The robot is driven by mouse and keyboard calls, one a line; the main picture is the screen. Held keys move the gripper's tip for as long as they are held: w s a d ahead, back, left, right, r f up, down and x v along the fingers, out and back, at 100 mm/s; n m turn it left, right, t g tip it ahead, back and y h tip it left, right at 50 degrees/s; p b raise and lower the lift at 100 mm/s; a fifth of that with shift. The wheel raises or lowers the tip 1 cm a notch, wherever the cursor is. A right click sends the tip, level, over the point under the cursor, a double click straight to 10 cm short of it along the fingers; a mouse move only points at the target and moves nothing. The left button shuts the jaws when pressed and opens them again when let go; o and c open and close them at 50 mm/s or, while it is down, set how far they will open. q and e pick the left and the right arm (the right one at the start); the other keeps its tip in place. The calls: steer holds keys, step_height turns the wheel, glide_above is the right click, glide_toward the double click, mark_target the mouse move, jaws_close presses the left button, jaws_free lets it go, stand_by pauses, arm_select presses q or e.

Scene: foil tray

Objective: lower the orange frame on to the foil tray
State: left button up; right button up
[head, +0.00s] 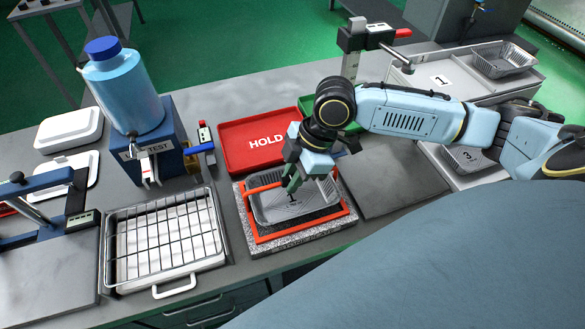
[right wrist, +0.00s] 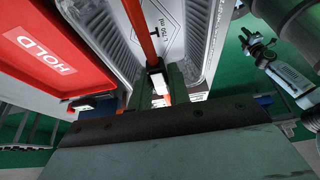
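The foil tray (head: 280,212) is a shallow grey tray marked 1, over a speckled stone slab (head: 312,243) in the head view. The orange frame (head: 300,232) shows around the tray's outline, with bars at its left, front and right. I cannot tell whether it touches the tray or slab. My right gripper (head: 296,183) is above the tray and hides its far part. In the right wrist view, my right gripper's green fingers (right wrist: 160,90) close on the orange frame's bar (right wrist: 139,28), with the tray (right wrist: 190,35) beyond. My left gripper is not in view.
A red HOLD tray (head: 245,132) lies just behind the slab. A wire rack (head: 165,235) stands to the left. A blue stand with a bottle (head: 120,85) is at the back left. A bare dark plate (head: 385,180) lies right of the slab.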

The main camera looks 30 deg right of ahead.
steer(key=o, duration=0.4)
steer(key=shift+o, duration=0.2)
steer(key=p+v, duration=0.1)
steer(key=v, duration=1.2)
steer(key=shift+d+r, duration=0.15)
steer(key=shift+s, duration=0.1)
